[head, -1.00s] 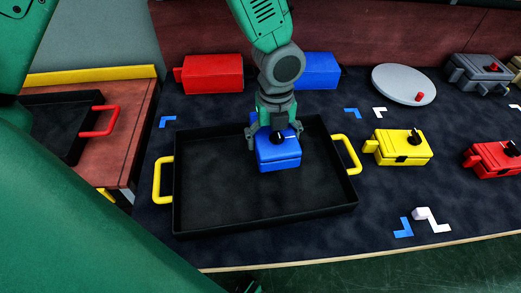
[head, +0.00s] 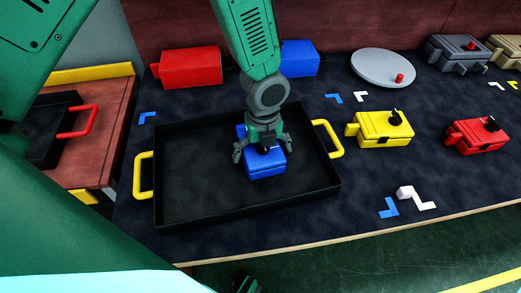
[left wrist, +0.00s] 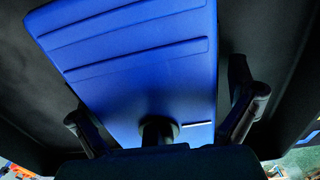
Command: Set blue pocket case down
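The blue pocket case (head: 267,168) has a dark knob on top and sits in the black tray (head: 190,214) with yellow handles, right of its middle. It also shows large in the left wrist view (left wrist: 135,60). My left gripper (head: 263,155) is directly over the case, pointing down. Its fingers are spread wide on either side of the case, with the knob between them. In the left wrist view, dark gaps show between the fingers and the case sides, so the gripper looks open. The palm hides part of the case top. My right gripper is not in view.
Behind the tray are a red case (head: 190,68) and another blue case (head: 299,58). A second black tray (head: 45,142) stands left.

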